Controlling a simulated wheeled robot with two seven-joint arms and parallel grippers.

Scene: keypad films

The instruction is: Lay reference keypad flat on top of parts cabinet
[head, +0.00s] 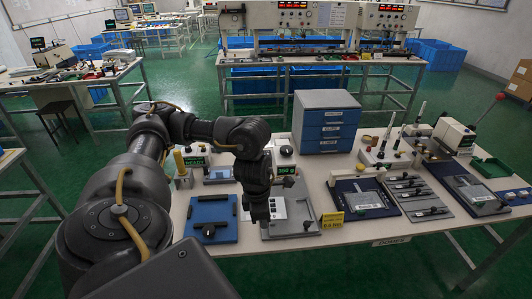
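The parts cabinet (327,130) stands at the back middle of the near bench, with a grey flat top and several blue labelled drawers. Its top is bare. A pale panel with dark key-like marks (278,208) lies on a grey plate at the front of the bench; it looks like the reference keypad, but I cannot be sure. My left gripper (260,218) points down over the left part of this plate and hides some of it. Its fingers are dark and small, so I cannot tell whether they are open or touching anything. My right gripper is not in view.
A blue tray (211,232) lies left of the grey plate. A yellow sign (332,219), a dark blue fixture (361,192) and a grey tool tray (428,212) are to the right. Small posts and a tall lever machine (455,135) stand at the back right.

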